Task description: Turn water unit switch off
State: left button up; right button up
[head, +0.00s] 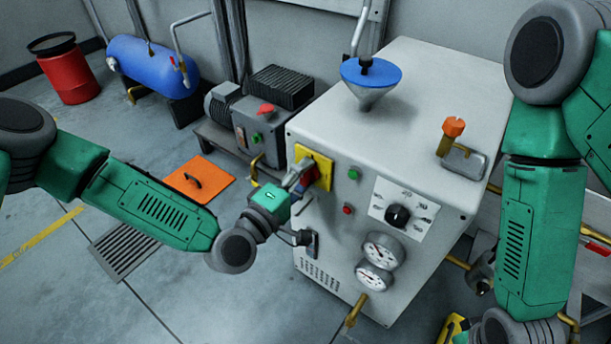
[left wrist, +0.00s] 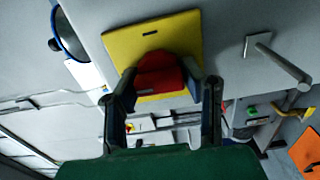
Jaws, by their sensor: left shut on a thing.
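The water unit is a large white cabinet (head: 440,85). A yellow plate (head: 323,162) with a red switch knob (head: 311,177) sits on its front face, at the upper left. My left gripper (head: 299,184) reaches the knob from the left and is shut on it. In the left wrist view the red knob (left wrist: 158,72) lies between the fingers of my left gripper (left wrist: 170,88), in front of the yellow plate (left wrist: 150,38). The fingers partly hide the knob. My right arm comes down at the right, and its gripper is out of view.
The panel also carries a green button (head: 353,174), a red button (head: 347,209), a black dial (head: 398,215) and two gauges (head: 382,250). A metal handle (left wrist: 278,62) stands out near the plate. A motor unit (head: 262,125) stands behind left. An orange floor plate (head: 199,182) lies left.

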pick_arm(q)
jog(key=shift+w+a+f, duration=0.1)
jog(key=shift+a+f, duration=0.1)
jog(key=shift+a, duration=0.05)
jog(key=o, duration=1.2)
jog(key=shift+c, duration=0.2)
jog(key=shift+a+r, duration=0.1)
jog(key=v, duration=1.2)
